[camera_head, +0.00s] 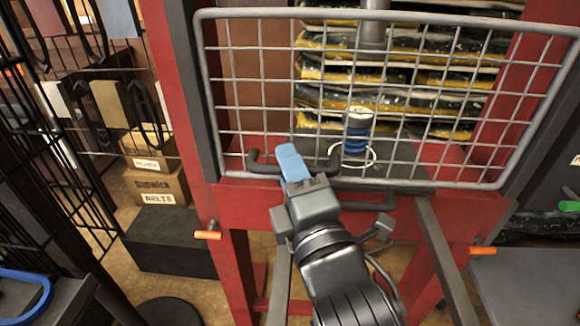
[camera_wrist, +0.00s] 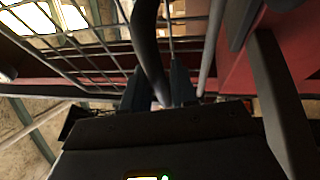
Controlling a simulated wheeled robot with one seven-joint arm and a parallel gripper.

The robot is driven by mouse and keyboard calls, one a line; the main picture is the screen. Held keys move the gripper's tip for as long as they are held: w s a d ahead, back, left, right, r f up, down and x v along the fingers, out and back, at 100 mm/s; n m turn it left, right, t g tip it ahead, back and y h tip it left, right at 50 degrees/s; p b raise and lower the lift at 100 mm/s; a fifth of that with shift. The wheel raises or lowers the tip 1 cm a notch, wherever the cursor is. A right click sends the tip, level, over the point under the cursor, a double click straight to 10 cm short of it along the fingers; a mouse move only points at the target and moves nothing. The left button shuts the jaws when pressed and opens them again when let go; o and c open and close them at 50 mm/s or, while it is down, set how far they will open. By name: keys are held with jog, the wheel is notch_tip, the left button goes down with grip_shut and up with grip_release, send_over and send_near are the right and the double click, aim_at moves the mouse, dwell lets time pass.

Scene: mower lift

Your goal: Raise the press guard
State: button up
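The press guard (camera_head: 262,108) is a grey wire-mesh panel in a rounded frame. It stands upright across the red press frame, with its lower edge just above the red crossbar. A dark bar handle (camera_head: 328,163) sticks out at its lower left. My gripper (camera_head: 288,160) is at this handle, with one blue finger showing above the bar. In the wrist view the two fingers (camera_wrist: 159,85) lie on either side of the curved dark handle (camera_wrist: 148,40). Whether both fingers touch it is unclear. The mesh (camera_wrist: 75,45) fills the upper left there.
The red press frame (camera_head: 185,90) has orange-tipped pegs (camera_head: 207,235) at both sides. A black rack and boxes (camera_head: 160,187) are at left. A grey surface (camera_head: 530,285) is at lower right.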

grip_shut()
dwell(0.4)
